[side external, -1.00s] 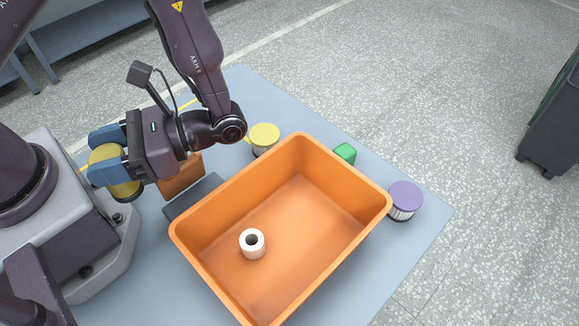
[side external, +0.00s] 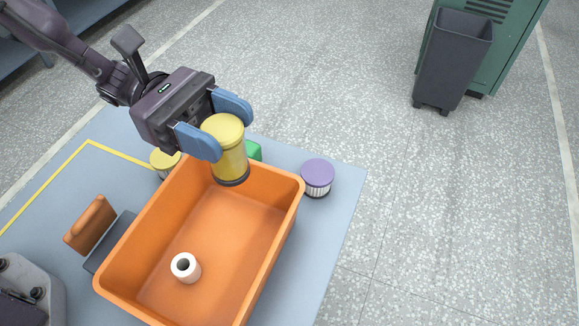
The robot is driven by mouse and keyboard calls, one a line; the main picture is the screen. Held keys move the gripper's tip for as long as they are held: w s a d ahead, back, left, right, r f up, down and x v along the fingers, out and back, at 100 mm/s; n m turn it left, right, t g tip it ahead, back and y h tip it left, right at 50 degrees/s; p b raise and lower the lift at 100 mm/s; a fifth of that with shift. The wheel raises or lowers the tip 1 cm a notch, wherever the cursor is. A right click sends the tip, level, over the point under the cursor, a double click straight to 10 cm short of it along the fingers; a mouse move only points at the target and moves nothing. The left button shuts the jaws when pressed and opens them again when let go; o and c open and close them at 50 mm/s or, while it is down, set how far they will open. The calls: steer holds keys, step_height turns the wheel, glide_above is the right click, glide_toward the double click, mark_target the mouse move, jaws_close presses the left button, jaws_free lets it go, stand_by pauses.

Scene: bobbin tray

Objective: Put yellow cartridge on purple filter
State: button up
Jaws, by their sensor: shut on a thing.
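The yellow cartridge (side external: 231,158) is a yellow cylinder with a dark bottom ring. My gripper (side external: 223,130) has its blue fingers shut on it near the top. The cartridge is held upright in the air and appears over the far end of the orange bin. The purple filter (side external: 317,174) has a flat purple top and a white pleated side. It stands upright on the table just right of the bin's far right corner, apart from the cartridge. Nothing is on its top.
The orange bin (side external: 122,283) holds a white roll (side external: 185,267). A green block (side external: 254,151) and a yellow-topped round item (side external: 162,160) stand behind it. An orange block (side external: 90,224) and a dark grey block (side external: 107,243) are at left. The table (side external: 345,187) is clear right of the filter.

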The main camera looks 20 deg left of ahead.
steer(key=shift+n+t, duration=0.6)
steer(key=shift+t, duration=0.3)
steer(key=shift+w+d+f, duration=1.4)
steer(key=shift+w+f, duration=0.65)
steer(key=shift+w, duration=0.2)
steer(key=shift+w+d+f, duration=1.4)
steer(key=shift+w+f, duration=0.65)
steer(key=shift+w, duration=0.15)
steer(key=shift+w+d+f, duration=1.4)
steer(key=shift+w+f, duration=0.65)
steer(key=shift+w, duration=0.2)
steer(key=shift+f, duration=0.1)
steer(key=o, duration=1)
steer(key=shift+f, duration=0.1)
